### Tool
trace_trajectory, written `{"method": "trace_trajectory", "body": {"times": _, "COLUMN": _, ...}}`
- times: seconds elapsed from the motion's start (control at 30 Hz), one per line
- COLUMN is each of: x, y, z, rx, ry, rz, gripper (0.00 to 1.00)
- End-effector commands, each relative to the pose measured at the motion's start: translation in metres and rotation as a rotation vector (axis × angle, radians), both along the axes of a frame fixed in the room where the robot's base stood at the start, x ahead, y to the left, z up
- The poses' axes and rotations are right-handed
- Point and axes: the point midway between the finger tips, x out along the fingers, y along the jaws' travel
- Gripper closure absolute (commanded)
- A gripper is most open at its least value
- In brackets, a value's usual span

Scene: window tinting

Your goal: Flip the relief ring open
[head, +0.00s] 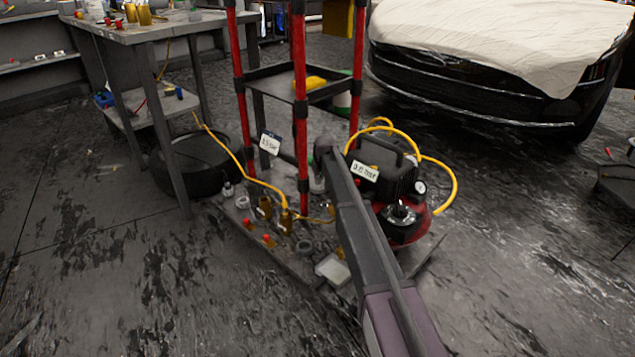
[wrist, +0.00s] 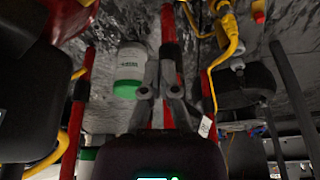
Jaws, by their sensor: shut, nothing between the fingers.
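I cannot single out the relief ring in either view. The black compressor (head: 386,168) with a round gauge (head: 420,187) and red tank (head: 408,231) stands right of my arm in the head view. Brass fittings (head: 285,222) on a yellow hose sit left of my arm on the low board. In the wrist view my gripper (wrist: 160,62) is shut and empty, in front of a red post (wrist: 168,25). A white bottle with a green cap (wrist: 129,70) shows just left of the fingers. In the head view my arm hides the fingers.
The red-posted rack (head: 300,110) stands close behind my arm. Yellow hoses (head: 440,170) loop around the compressor. A workbench (head: 150,30) is at the back left and a covered car (head: 490,60) at the back right. The floor at the left front is clear.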

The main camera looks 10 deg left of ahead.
Motion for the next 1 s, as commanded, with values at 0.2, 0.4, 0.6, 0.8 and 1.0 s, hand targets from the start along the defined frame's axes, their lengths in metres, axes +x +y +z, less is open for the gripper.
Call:
{"method": "trace_trajectory", "body": {"times": 0.2, "x": 0.006, "y": 0.003, "z": -0.021, "rx": 0.000, "ry": 0.000, "rz": 0.000, "gripper": 1.00}}
{"method": "trace_trajectory", "body": {"times": 0.4, "x": 0.011, "y": 0.005, "z": -0.037, "rx": 0.000, "ry": 0.000, "rz": 0.000, "gripper": 1.00}}
{"method": "trace_trajectory", "body": {"times": 0.6, "x": 0.016, "y": 0.007, "z": -0.052, "rx": 0.000, "ry": 0.000, "rz": 0.000, "gripper": 1.00}}
{"method": "trace_trajectory", "body": {"times": 0.8, "x": -0.007, "y": -0.003, "z": -0.050, "rx": 0.000, "ry": 0.000, "rz": -0.001, "gripper": 1.00}}
{"method": "trace_trajectory", "body": {"times": 1.0, "x": -0.019, "y": -0.009, "z": -0.050, "rx": 0.000, "ry": 0.000, "rz": 0.000, "gripper": 1.00}}
